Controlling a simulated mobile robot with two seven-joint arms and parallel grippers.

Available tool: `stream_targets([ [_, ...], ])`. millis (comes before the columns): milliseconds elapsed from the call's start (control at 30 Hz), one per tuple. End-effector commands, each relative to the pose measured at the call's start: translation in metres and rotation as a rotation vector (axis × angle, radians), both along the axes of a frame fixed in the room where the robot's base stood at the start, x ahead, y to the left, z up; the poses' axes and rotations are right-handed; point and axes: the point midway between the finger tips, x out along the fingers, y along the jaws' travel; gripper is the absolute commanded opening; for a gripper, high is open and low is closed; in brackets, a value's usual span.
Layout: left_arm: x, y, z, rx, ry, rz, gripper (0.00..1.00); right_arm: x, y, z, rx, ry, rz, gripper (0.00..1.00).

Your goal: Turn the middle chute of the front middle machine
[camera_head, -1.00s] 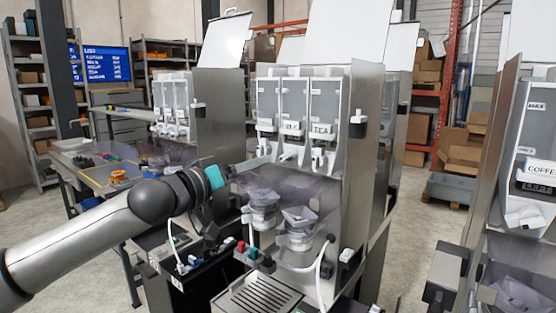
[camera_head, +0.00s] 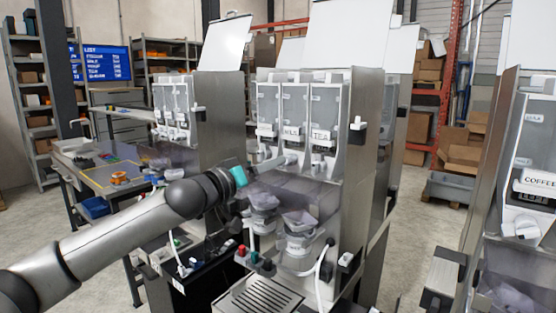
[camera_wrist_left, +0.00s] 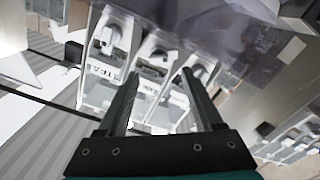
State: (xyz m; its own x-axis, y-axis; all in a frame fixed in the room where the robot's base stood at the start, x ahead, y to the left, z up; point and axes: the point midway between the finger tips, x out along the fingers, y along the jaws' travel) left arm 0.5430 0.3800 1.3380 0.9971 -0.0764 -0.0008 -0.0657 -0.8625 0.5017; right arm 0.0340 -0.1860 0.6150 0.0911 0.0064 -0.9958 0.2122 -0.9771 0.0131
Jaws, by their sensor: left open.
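The front middle machine (camera_head: 355,195) stands at the centre of the head view, with three clear canisters side by side. The middle one has a MILK label (camera_head: 291,131), the right one a TEA label. Its white middle chute (camera_head: 291,157) is partly covered by my left gripper (camera_head: 282,160). In the left wrist view the machine appears upside down, and the middle chute (camera_wrist_left: 157,46) lies just beyond and between the spread fingertips of my left gripper (camera_wrist_left: 160,76). That gripper is open and empty. I cannot tell whether a finger touches the chute. My right gripper is out of view.
The right chute (camera_head: 320,166) is close beside the middle one. Clear funnels (camera_head: 299,222) and a drip grille (camera_head: 256,297) sit below. Another machine (camera_head: 175,110) stands behind left, and a COFFEE machine (camera_head: 525,190) at the right edge.

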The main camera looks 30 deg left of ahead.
Motion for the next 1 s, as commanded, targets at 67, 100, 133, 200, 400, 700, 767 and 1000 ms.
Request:
stream_targets([
  [67,0.007,0.000,0.003,-0.002,-0.003,0.001,0.68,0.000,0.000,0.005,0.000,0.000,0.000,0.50],
  [100,0.010,-0.001,0.004,-0.002,-0.005,-0.001,0.68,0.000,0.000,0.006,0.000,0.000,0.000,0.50],
  [133,0.012,-0.001,0.003,-0.002,-0.003,-0.001,0.68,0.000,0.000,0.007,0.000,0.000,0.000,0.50],
  [200,0.017,-0.003,0.003,0.000,-0.004,-0.002,0.68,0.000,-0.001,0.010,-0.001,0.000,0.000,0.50],
  [400,0.033,-0.003,0.002,-0.001,-0.002,-0.001,0.68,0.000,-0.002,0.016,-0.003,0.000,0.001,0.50],
  [700,0.043,-0.005,0.001,0.002,-0.001,-0.003,0.68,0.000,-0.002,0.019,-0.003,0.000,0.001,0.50],
  [767,0.044,-0.005,0.001,0.002,-0.001,-0.003,0.68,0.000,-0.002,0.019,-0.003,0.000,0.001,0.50],
  [1000,0.044,-0.005,0.001,0.002,-0.001,-0.003,0.63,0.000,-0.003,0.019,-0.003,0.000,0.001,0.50],
])
